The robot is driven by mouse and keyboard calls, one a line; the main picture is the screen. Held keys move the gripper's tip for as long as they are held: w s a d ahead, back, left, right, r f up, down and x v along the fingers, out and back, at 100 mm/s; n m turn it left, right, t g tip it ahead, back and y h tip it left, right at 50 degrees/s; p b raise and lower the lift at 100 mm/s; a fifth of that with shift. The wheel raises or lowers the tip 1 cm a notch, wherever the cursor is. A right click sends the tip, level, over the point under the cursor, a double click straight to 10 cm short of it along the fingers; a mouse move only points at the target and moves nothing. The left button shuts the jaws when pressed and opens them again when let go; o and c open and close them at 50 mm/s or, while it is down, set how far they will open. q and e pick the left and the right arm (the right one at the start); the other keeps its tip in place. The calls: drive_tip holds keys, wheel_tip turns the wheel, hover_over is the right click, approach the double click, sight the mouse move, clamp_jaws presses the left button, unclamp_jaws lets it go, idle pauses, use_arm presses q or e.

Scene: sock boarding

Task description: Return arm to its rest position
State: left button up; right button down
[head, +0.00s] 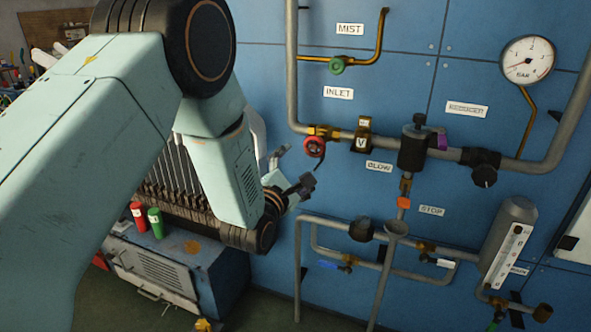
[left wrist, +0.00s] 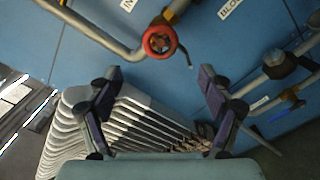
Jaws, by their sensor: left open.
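My left arm comes in from the left in the head view, and its gripper (head: 293,167) is in front of the blue panel, just below the red valve wheel (head: 314,147). In the left wrist view the two fingers of my left gripper (left wrist: 160,85) are spread wide with nothing between them. The red wheel also shows in the left wrist view (left wrist: 160,41), beyond the fingertips and apart from them. My right gripper is in neither view.
The blue wall panel (head: 260,90) carries pipes, a green valve wheel (head: 337,66), a pressure gauge (head: 528,60) and a sight glass (head: 508,245). A grey cabinet (head: 160,270) with red and green cans (head: 155,222) stands low at the left, beside a ribbed grey rack.

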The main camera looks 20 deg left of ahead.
sight(313, 149)
use_arm(q)
drive_tip(key=shift+s, duration=0.45)
drive_tip(key=shift+w, duration=0.1)
drive_tip(key=w, duration=1.2)
drive_tip(key=shift+d, duration=0.2)
